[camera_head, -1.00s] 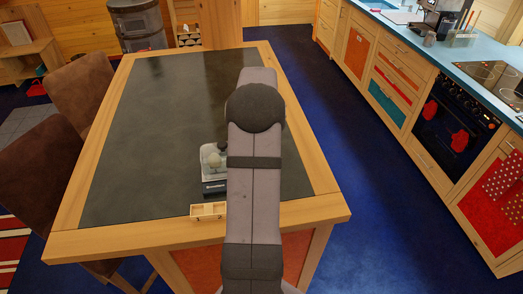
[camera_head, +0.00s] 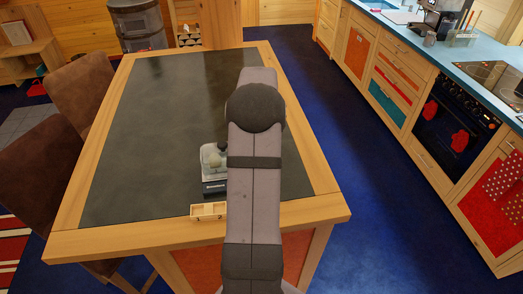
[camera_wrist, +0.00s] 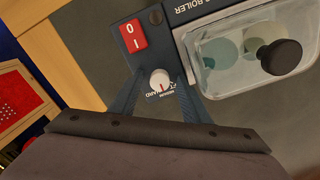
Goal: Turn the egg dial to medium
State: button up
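The egg boiler stands on the dark table top, partly hidden behind my arm in the head view (camera_head: 214,186). In the wrist view its clear lid (camera_wrist: 225,50) with a black knob shows at the upper right. The white egg dial (camera_wrist: 160,79) carries a red pointer mark, with small printed words around it, "HARD" among them; the exact setting is hard to read. My gripper (camera_wrist: 161,76) has its two blue-grey fingers on either side of the dial, with narrow gaps seeming to show. A red 0/I switch (camera_wrist: 132,37) sits beside the dial.
A small wooden box (camera_head: 208,211) sits in front of the boiler near the table's front edge. The table top (camera_head: 140,130) is otherwise clear. Brown chairs (camera_head: 101,88) stand at its left; a kitchen counter (camera_head: 462,62) runs along the right.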

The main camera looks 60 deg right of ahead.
jog(key=shift+r, duration=0.1)
notch_tip(320, 180, up, 6)
jog(key=b, duration=0.2)
jog(key=shift+b, duration=0.3)
jog(key=shift+r, duration=0.55)
